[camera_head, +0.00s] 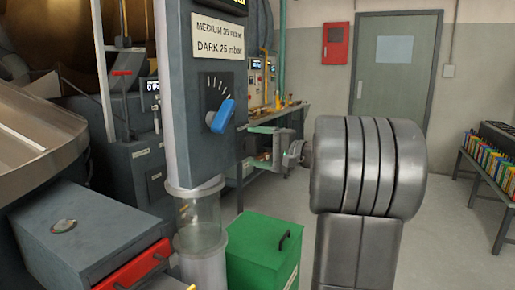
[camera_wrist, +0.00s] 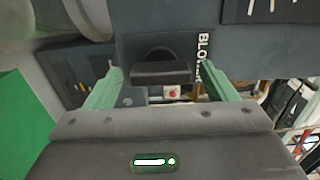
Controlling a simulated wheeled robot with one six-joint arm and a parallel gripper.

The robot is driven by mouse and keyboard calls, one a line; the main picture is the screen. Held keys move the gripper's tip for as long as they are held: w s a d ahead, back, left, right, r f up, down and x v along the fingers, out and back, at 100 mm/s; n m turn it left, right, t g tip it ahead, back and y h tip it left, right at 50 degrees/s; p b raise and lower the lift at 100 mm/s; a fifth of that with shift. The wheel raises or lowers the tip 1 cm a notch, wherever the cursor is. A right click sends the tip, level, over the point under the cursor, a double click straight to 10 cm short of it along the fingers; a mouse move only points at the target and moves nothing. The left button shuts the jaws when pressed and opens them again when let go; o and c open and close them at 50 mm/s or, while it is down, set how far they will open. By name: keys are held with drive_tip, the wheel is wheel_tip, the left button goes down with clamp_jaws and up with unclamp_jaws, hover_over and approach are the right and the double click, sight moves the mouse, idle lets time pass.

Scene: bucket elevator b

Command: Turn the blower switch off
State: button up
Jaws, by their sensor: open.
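The blower switch (camera_wrist: 160,72) is a black knob with a bar-shaped handle on a dark grey panel face, beside a white label beginning "BLO" (camera_wrist: 203,52). In the wrist view my gripper (camera_wrist: 163,80) is open, with one green finger on each side of the switch. The switch lies between the fingertips in the picture; I cannot tell whether they touch it. In the head view my gripper (camera_head: 256,147) is small, at the right side of the grey control box (camera_head: 204,150). The switch is hidden there.
A blue dial knob (camera_head: 220,116) is on the box front. A green bin (camera_head: 262,253) and a clear cylinder (camera_head: 199,219) stand below. A red-fronted drawer (camera_head: 134,270) is at lower left. Floor is open towards the door (camera_head: 395,70); a bench (camera_head: 487,185) stands right.

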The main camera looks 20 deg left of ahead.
drive_tip(key=s+d, duration=0.2)
drive_tip(key=d, duration=1.1)
drive_tip(key=shift+d+p, duration=0.3)
drive_tip(key=shift+p, duration=0.1)
drive_tip(key=a, duration=0.4)
drive_tip(key=w+a, duration=0.1)
drive_tip(key=a, duration=0.4)
drive_tip(key=w+a, duration=0.1)
drive_tip(key=a, duration=0.3)
drive_tip(key=shift+a+b, duration=0.35)
drive_tip(key=shift+b, duration=0.05)
